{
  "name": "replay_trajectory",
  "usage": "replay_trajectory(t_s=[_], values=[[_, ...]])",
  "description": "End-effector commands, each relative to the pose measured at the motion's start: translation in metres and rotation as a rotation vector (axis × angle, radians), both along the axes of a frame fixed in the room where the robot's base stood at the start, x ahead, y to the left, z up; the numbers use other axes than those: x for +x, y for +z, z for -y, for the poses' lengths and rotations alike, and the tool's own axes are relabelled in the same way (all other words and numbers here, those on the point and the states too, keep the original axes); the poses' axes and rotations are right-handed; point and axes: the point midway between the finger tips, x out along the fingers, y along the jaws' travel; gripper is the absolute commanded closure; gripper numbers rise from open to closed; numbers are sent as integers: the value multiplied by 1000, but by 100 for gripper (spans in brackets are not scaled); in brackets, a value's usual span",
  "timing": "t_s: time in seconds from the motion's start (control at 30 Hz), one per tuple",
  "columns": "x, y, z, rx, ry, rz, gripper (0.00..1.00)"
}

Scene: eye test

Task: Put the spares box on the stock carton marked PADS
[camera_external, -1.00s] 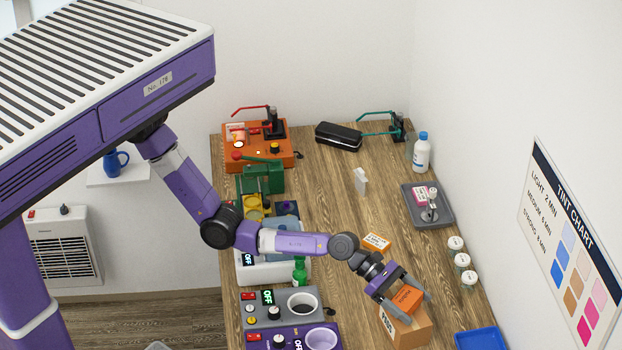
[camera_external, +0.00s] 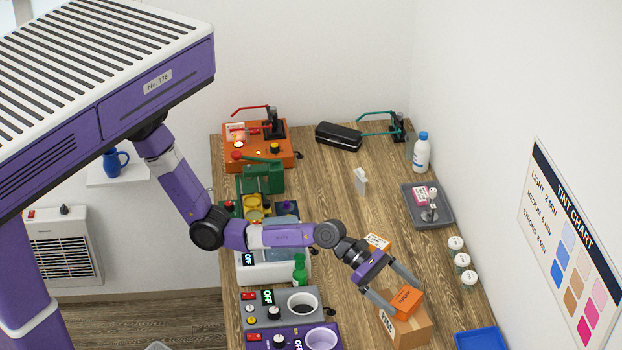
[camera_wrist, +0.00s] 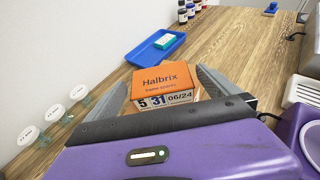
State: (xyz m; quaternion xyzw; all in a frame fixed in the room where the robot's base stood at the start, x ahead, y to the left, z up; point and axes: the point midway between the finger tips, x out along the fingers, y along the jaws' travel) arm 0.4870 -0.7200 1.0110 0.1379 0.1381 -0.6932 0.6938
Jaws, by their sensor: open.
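The orange spares box (camera_external: 406,303), lettered Halbrix, rests on top of the brown stock carton (camera_external: 412,331), whose side label reads PADS. The box sits turned a little on the carton's top. My gripper (camera_external: 408,299) is open, with one finger on each side of the box and gaps that look clear in the outside view. In the wrist view the box (camera_wrist: 162,80) shows its top and a dated front face between my spread fingers. The carton is mostly hidden there by the box and my gripper.
A blue tray (camera_external: 480,339) is right of the carton. White-lidded jars (camera_external: 462,261) line the wall side. A small orange-and-white box (camera_external: 377,242) lies behind my wrist. Machines, including a grey one (camera_external: 275,308), fill the left edge. The bench middle is fairly clear.

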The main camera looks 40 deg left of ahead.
Motion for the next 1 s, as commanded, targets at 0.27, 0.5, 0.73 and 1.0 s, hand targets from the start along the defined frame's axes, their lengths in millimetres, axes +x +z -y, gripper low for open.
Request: replay_trajectory(t_s=[0.27, 0.5, 0.73, 1.0], values=[[0, 17, -43, 0, 1, 3, 0], [0, 26, -63, 0, 1, 1, 0], [0, 28, -67, 0, 1, 0, 0], [0, 27, -66, 0, 1, 0, 0]])
